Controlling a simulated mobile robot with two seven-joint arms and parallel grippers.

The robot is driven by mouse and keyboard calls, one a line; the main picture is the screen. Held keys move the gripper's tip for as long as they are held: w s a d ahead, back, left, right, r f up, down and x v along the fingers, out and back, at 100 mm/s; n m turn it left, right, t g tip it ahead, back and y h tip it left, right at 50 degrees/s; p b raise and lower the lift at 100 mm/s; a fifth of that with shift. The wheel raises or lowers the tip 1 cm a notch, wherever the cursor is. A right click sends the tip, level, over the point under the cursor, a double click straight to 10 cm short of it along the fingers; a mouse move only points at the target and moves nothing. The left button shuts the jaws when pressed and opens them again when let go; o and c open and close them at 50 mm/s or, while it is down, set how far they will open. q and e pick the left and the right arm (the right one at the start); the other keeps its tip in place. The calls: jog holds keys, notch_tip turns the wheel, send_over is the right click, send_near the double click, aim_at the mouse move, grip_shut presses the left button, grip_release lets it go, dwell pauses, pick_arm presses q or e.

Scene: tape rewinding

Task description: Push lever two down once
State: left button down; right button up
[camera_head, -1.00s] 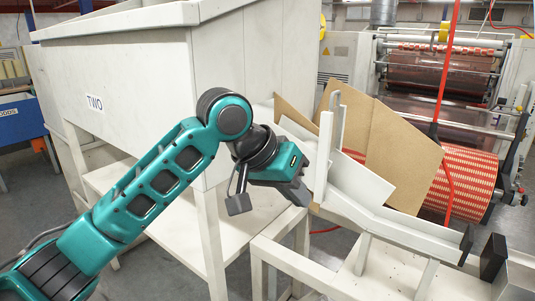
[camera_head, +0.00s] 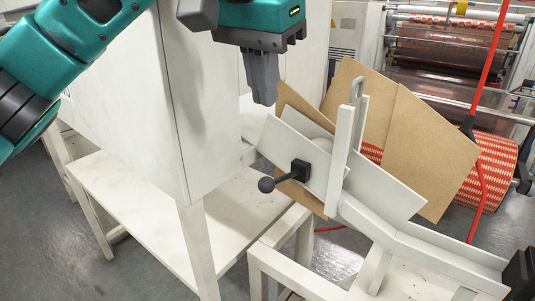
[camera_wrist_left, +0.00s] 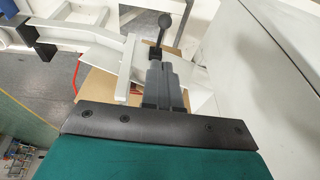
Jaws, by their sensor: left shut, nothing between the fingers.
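The lever (camera_head: 285,177) is a black rod with a round knob on a black block, fixed to a white angled plate beside the large white cabinet. In the head view its knob points left. My left gripper (camera_head: 264,98) is shut and empty, pointing down, above and slightly left of the lever and apart from it in the picture. In the left wrist view the lever (camera_wrist_left: 163,30) stands just beyond the shut fingertips (camera_wrist_left: 157,72); whether they touch is unclear there. My right gripper is not in view.
The white cabinet (camera_head: 105,110) stands close on the left over a white shelf (camera_head: 150,225). Brown cardboard panels (camera_head: 420,150) and a white upright post (camera_head: 340,150) stand right of the lever. A white chute (camera_head: 430,245) slopes down to the right. A red-patterned roll (camera_head: 492,175) lies behind.

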aim_at(269, 178)
pick_arm(q)
jog(key=x, duration=1.2)
jog(key=shift+s+a+f, duration=0.3)
jog(key=shift+a+f, duration=0.05)
jog(key=shift+f, duration=0.65)
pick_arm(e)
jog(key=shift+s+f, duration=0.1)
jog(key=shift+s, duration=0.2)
pick_arm(q)
jog(key=shift+a, duration=0.1)
